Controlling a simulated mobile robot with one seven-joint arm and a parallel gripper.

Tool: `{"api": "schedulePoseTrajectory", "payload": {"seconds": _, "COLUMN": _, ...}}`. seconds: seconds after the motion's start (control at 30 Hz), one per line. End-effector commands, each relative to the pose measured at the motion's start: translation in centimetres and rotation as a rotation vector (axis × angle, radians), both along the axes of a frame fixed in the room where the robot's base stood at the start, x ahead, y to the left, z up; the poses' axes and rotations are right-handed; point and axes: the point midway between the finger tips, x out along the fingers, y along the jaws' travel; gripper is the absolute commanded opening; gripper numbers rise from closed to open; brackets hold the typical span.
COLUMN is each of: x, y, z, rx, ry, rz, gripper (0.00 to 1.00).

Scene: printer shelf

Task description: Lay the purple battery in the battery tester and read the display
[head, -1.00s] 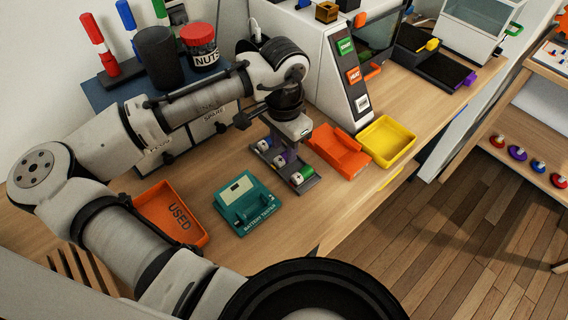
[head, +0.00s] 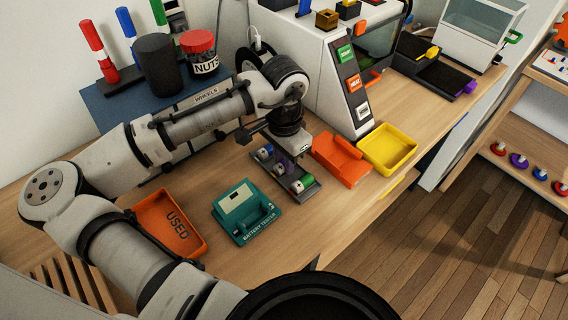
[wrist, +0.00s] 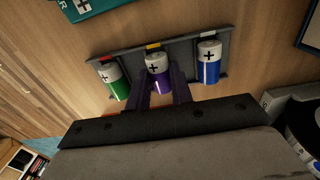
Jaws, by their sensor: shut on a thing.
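The purple battery (head: 281,166) lies in the middle slot of a dark grey rack (wrist: 181,51). A green battery (wrist: 117,85) and a blue battery (wrist: 209,62) lie on either side of it. In the wrist view, my gripper (wrist: 163,92) is shut on the purple battery (wrist: 157,75), one finger on each side. In the head view, my gripper (head: 285,160) is low over the rack and partly hides the battery. The teal battery tester (head: 240,203) stands left of the rack, its cradle seemingly empty. Its display is too small to read.
An orange USED tray (head: 158,208) is left of the tester. A white machine (head: 328,75) with coloured labels rises behind. Bare table lies in front of the tester and rack.

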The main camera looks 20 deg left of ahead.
Motion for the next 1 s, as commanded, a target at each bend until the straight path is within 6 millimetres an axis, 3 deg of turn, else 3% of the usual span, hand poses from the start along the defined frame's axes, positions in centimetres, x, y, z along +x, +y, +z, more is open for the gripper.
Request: {"api": "schedulePoseTrajectory", "payload": {"seconds": 1.0, "x": 0.0, "y": 0.0, "z": 6.4, "rx": -0.001, "ry": -0.001, "rz": 0.000, "gripper": 0.00}}
